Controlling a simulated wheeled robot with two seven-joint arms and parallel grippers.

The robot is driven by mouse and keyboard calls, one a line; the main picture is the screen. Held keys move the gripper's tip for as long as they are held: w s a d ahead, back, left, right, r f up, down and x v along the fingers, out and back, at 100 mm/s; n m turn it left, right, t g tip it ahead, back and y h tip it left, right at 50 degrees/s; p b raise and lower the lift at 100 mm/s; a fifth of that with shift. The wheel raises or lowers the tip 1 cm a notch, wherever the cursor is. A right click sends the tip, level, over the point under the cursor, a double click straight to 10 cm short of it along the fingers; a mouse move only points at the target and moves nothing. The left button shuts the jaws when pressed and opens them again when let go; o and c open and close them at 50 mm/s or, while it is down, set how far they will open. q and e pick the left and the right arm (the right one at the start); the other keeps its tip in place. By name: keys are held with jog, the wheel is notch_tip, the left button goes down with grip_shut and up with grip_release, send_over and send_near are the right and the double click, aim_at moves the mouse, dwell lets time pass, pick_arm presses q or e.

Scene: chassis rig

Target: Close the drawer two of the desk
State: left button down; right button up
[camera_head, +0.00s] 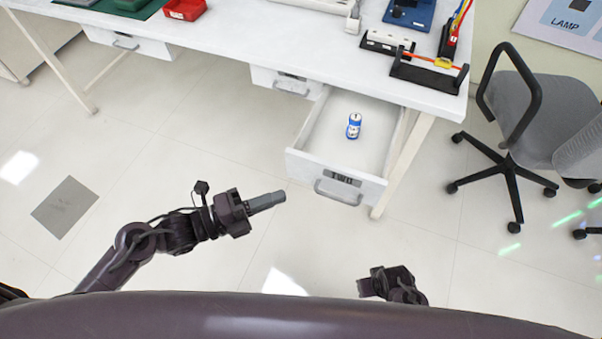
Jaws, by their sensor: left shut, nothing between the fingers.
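The drawer labelled TWO (305,158) is pulled out from under the right part of the white desk (230,38). Its front carries a grey handle (338,195). A small blue and white can (353,126) stands inside it. My left gripper (280,197) is shut and empty, just left of the drawer's front and apart from it, pointing right. My right arm (392,283) shows low in the view, below the drawer, and its fingertips are hidden.
Two other drawers, one in the middle (284,82) and one at the left (127,42), sit under the desk. A grey office chair (540,115) stands at the right. A desk leg (405,165) is right of the open drawer. Floor in front is clear.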

aim_at(319, 168)
pick_arm(q)
jog(key=w+d, duration=0.5)
jog(key=shift+d, duration=0.15)
jog(key=shift+w+d, duration=0.15)
jog(key=shift+w, duration=0.4)
jog(key=shift+w+f, duration=0.1)
jog(key=shift+w, duration=0.05)
